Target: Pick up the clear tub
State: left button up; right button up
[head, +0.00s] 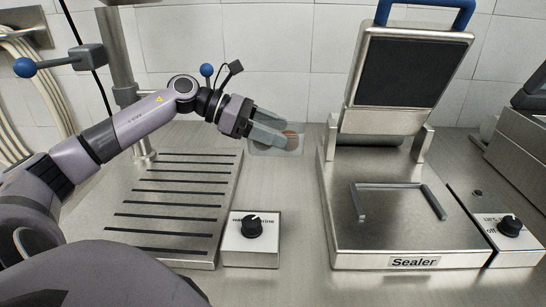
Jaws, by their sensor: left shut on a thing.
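The clear tub (262,149) is a small see-through container with something brownish inside. It is in the upper middle of the head view, between the slatted metal stand and the sealer. My left gripper (278,138) reaches in from the left and is shut on the tub. The fingers overlap the tub, so the exact grip is partly hidden. I cannot tell whether the tub touches the counter. My right gripper is not in view.
The sealer (395,232) stands to the right with its lid (408,72) raised and an empty frame (398,186) on its bed. A slatted metal stand (170,196) is at left. A control box with a black knob (251,245) sits between them. Bare counter (285,195) lies behind the box.

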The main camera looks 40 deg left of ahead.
aim_at(273, 127)
pick_arm(q)
notch_tip(273, 127, up, 9)
jog(key=shift+f+p, duration=0.1)
jog(key=shift+p, duration=0.6)
